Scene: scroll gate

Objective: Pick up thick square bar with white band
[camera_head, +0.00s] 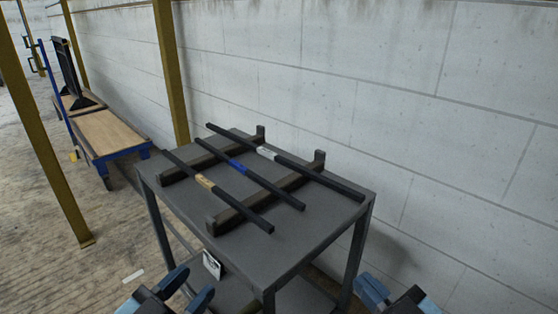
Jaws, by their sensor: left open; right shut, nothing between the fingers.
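The black bar with the white band (310,172) lies across two dark support rails on a grey table, as the farthest bar, nearest the wall. Its white band (267,153) is near its middle. A bar with a blue band (270,185) lies in the middle, and a bar with a tan band (235,200) lies nearest to me. The bars lie roughly parallel and apart. My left gripper (183,287) is open and empty at the bottom, in front of the table. My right gripper (388,292) is shut and empty at the bottom right, clear of the table.
The support rails (214,223) have raised ends. The grey table (290,245) has bare top at its front right and stands close to a block wall (350,75). Yellow posts (172,75) and a blue-framed cart (110,135) stand to the left.

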